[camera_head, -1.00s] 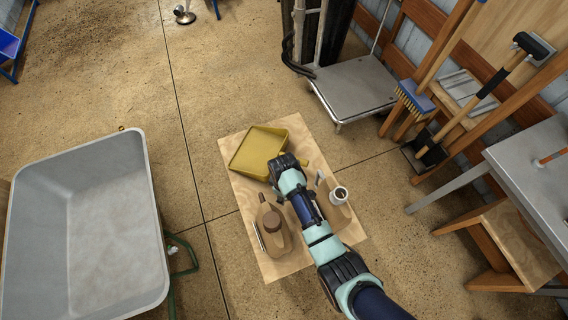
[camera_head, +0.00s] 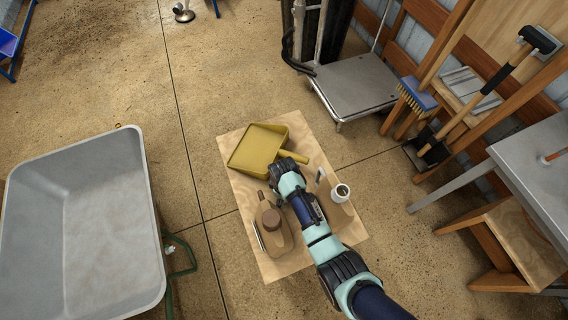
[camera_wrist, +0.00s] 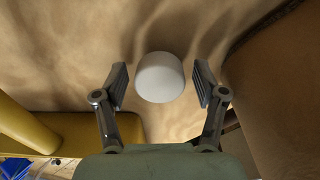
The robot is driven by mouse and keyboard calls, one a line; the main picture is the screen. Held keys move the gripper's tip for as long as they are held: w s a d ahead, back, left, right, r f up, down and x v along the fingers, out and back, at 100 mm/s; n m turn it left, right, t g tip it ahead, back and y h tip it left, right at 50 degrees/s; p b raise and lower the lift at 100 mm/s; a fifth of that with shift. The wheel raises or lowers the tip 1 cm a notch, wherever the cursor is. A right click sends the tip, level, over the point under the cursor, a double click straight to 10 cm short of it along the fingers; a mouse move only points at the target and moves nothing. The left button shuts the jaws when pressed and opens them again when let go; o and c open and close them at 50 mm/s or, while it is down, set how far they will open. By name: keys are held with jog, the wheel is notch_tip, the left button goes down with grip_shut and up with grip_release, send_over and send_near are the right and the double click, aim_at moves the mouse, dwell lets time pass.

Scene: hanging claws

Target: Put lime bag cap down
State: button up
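The cap is a white rounded piece (camera_wrist: 160,77) seen in the wrist view, between the two fingers of my gripper (camera_wrist: 160,85). A gap shows on each side of it, so the fingers are open and not touching it. In the head view my gripper (camera_head: 296,160) is over the board beside the yellow dustpan, and my arm hides the cap. A tan bag with a white open neck (camera_head: 341,193) stands right of my arm.
The yellow dustpan (camera_head: 256,148) lies at the board's upper left, close to my gripper. A brown capped container (camera_head: 272,232) stands left of my arm. A large grey wheelbarrow (camera_head: 85,230) is at left; a platform cart (camera_head: 357,85) is beyond the board.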

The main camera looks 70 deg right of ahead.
jog(key=shift+r, duration=0.1)
notch_tip(320, 180, up, 12)
jog(key=p, duration=0.5)
jog(key=shift+p, duration=0.3)
